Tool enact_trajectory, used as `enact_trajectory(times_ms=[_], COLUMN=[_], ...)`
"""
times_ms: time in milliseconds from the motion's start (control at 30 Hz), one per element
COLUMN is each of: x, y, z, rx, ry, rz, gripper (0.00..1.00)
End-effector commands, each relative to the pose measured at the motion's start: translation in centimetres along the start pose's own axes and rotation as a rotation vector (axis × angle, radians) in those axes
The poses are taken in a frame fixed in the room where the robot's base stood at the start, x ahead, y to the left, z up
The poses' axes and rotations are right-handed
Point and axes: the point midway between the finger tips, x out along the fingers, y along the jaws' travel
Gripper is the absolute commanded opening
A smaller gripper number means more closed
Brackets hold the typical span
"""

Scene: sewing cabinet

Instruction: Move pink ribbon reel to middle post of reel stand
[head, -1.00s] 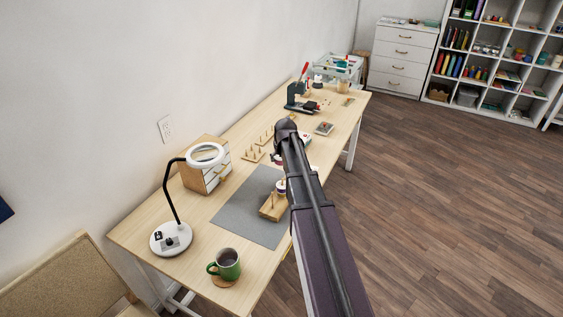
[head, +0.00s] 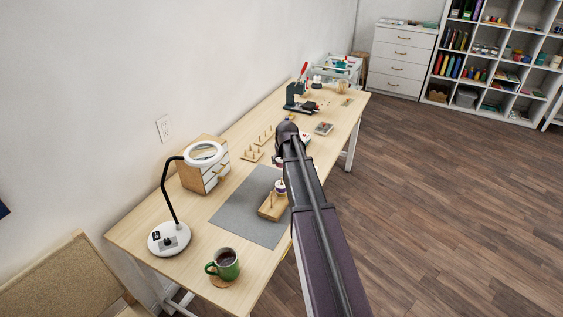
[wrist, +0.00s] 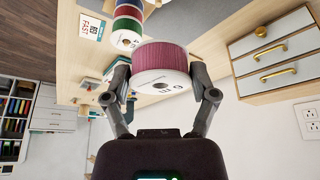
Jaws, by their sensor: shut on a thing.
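The pink ribbon reel (wrist: 162,60), a deep pink band between white flanges, is held between the two fingers of my gripper (wrist: 164,90) in the wrist view. In the head view only a small pink part of it (head: 277,160) shows beside my arm, above the table. The wooden reel stand (head: 266,212) is on the grey mat's right side, partly hidden by my arm. One bare post shows at its near end, and a white-and-dark reel (head: 280,187) sits farther along. The middle post cannot be made out.
Pegged boards (head: 252,154), a drawer box (head: 192,178), a magnifier lamp (head: 170,238) and a green mug (head: 227,264) stand around. The grey mat (head: 240,215) is mostly clear.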

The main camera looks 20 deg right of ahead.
Motion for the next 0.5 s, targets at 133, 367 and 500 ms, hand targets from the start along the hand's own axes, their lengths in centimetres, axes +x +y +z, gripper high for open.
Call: enact_trajectory(times_ms=[133,367,500], x=[-0.02,0.15,0.65], y=[0.03,0.07,0.09], z=[-0.01,0.06,0.27], rx=[0.000,0.001,0.001], ry=[0.000,0.000,0.000], rz=[0.000,0.000,0.001], gripper=[0.39,0.39,0.39])
